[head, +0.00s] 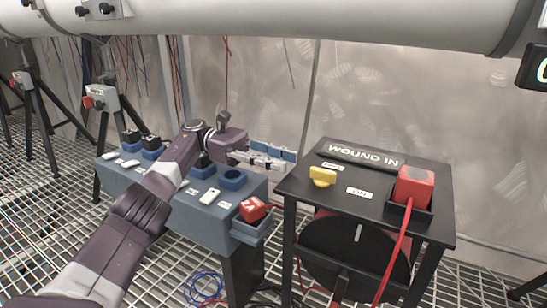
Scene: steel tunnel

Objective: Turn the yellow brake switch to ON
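The yellow brake switch (322,177) sits on the black top of the stand marked WOUND IN, near its left side. A small white label (333,166) lies just behind it, too small to read surely. Another white label (359,192), which seems to read OFF, lies to its right. The knob's handle lies roughly crosswise in the picture. My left gripper (283,159) reaches in from the left, its fingers pointing right, behind and left of the switch and apart from it. I see nothing held, and the finger gap is unclear. My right gripper is out of view.
A red block (414,186) with a red cable stands on the stand's right side. A blue-grey console (180,203) with sockets and a red plug (253,209) stands left, under my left arm. A large white pipe (300,22) crosses above. Tripods stand far left on the grating.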

